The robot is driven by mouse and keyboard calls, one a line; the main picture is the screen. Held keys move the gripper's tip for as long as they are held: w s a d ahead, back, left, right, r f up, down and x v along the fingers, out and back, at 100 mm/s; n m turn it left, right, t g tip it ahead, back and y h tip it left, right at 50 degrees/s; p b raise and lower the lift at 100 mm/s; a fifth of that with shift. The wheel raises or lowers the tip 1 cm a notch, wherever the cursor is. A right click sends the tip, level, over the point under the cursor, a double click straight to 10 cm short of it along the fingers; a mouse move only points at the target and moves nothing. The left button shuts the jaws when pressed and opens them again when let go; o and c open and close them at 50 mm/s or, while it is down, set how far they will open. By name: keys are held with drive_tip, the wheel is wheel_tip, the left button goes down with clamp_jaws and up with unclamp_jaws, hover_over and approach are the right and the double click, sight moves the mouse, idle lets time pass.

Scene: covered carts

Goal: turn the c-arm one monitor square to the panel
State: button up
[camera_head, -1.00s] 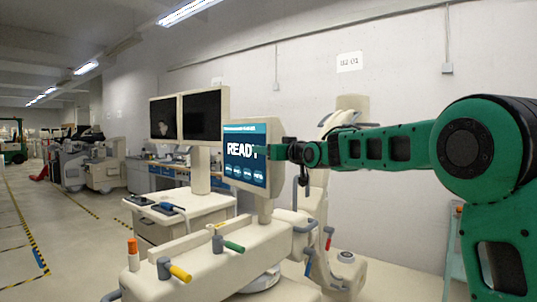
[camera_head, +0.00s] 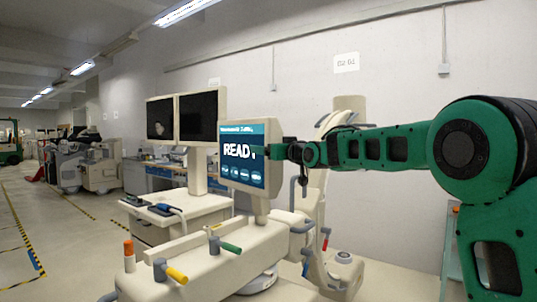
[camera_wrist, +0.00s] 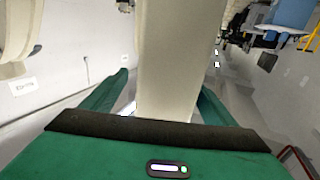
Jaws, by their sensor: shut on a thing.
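The lit monitor (camera_head: 243,152) stands on a post above a cream C-arm cart (camera_head: 205,262). The screen is angled slightly to the left of me. My gripper (camera_head: 268,150) is shut on the right edge of the monitor. In the wrist view, the cream monitor housing (camera_wrist: 178,60) runs between the two green fingers (camera_wrist: 160,100). The fingertips are partly hidden behind the housing. I cannot tell which surface is the panel.
Two dark monitors (camera_head: 200,117) stand on another cart (camera_head: 185,215) behind. Coloured handles, one yellow (camera_head: 176,275) and one green (camera_head: 230,248), stick out from the near cart. A cream C-shaped arm (camera_head: 318,215) stands under my arm. Floor at far left is open.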

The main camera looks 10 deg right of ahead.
drive_tip(key=d+r+v, duration=0.1)
drive_tip(key=v, duration=1.2)
drive_tip(key=shift+d, duration=0.4)
idle(0.6)
drive_tip(key=shift+s, duration=0.15)
drive_tip(key=v, duration=1)
drive_tip(key=shift+s, duration=0.2)
drive_tip(key=shift+d+f, duration=0.2)
